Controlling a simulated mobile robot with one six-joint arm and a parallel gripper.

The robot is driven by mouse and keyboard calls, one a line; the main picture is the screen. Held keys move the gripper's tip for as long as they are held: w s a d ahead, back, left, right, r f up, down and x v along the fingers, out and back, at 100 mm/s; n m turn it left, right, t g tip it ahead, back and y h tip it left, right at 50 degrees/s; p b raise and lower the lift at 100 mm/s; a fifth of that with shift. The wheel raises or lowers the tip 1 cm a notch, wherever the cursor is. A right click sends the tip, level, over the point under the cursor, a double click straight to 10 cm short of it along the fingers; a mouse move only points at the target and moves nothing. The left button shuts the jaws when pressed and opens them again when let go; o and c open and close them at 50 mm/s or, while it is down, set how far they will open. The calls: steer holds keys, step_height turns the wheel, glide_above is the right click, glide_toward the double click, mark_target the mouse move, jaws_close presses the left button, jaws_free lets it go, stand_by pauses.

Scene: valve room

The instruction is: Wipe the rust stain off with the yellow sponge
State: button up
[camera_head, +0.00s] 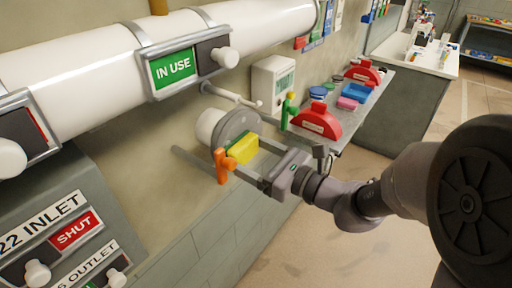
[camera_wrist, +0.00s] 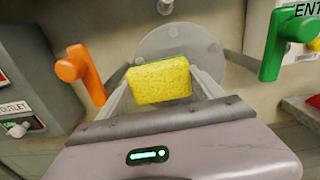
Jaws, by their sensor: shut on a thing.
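A yellow sponge with a green back edge (camera_head: 242,149) is between the fingers of my gripper (camera_head: 246,155). It also shows in the wrist view (camera_wrist: 160,82), with one finger of my gripper (camera_wrist: 163,80) at each side. My gripper is shut on it. The sponge is in front of a grey round plate (camera_head: 232,124) on the end of a white pipe stub; the plate also shows behind it in the wrist view (camera_wrist: 180,42). I cannot tell whether the sponge touches the plate. I see no rust stain; the sponge hides part of the plate.
An orange handle (camera_head: 222,165) stands close left of the sponge, and a green handle (camera_head: 288,110) is to the right. A shelf holds a red item (camera_head: 318,120), a blue tray (camera_head: 357,92) and a pink block (camera_head: 347,103). A large white pipe (camera_head: 90,75) runs above.

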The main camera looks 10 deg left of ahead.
steer(key=shift+s+a, duration=0.15)
steer(key=shift+s, duration=0.35)
steer(key=b+v, duration=0.1)
steer(key=v, duration=0.5)
steer(key=shift+b+v, duration=0.3)
steer(key=shift+v, duration=1.2)
